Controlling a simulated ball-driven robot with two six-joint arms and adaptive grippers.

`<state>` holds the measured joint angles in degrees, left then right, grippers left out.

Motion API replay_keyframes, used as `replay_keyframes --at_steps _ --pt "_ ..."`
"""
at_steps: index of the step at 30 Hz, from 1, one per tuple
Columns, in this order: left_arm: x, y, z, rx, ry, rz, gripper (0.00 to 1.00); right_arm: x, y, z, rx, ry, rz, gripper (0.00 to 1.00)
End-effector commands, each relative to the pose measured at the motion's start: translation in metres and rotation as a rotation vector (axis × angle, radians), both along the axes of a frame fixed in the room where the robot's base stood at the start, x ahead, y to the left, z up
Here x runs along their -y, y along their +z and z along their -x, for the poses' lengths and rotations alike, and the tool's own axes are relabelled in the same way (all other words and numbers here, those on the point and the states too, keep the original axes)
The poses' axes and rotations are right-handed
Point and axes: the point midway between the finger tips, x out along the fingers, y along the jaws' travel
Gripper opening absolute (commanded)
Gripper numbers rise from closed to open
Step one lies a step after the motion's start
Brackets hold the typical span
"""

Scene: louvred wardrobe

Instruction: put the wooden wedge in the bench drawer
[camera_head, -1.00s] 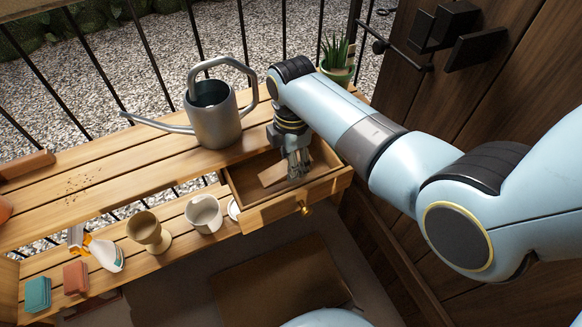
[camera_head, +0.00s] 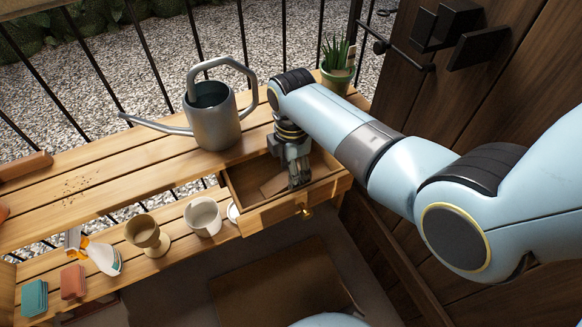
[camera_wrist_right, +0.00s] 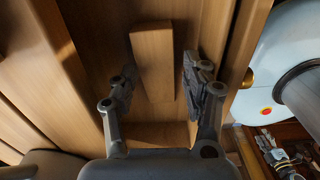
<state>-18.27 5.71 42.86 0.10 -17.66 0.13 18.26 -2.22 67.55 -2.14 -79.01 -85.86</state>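The wooden wedge (camera_wrist_right: 153,60) lies on the floor of the open bench drawer (camera_head: 270,215). In the head view the wedge (camera_head: 275,186) shows just left of my right gripper's fingers. My right gripper (camera_head: 298,180) reaches down into the drawer. In the right wrist view the gripper (camera_wrist_right: 157,80) is open, with a finger on each side of the wedge and a gap on both sides. The fingers appear not to touch the wedge.
A grey watering can (camera_head: 214,118) stands on the bench top left of the drawer. A potted plant (camera_head: 337,75) stands behind it to the right. The lower shelf holds a white mug (camera_head: 203,216), a goblet (camera_head: 146,235) and a spray bottle (camera_head: 103,257). A dark wooden door is at right.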

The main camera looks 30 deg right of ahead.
Motion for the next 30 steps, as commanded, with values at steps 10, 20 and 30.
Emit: replay_keyframes --at_steps 10,20,30 --pt "0.0 0.004 0.001 0.003 0.0 0.0 0.4 0.0 0.014 0.0 0.003 0.0 0.0 0.48" --pt "0.015 0.032 0.015 0.016 0.008 0.018 0.4 0.0 0.093 -0.002 0.006 0.0 -0.001 0.48" --pt "0.014 0.045 0.012 0.017 0.007 0.017 0.4 0.0 0.132 0.0 0.0 0.0 0.0 0.48"
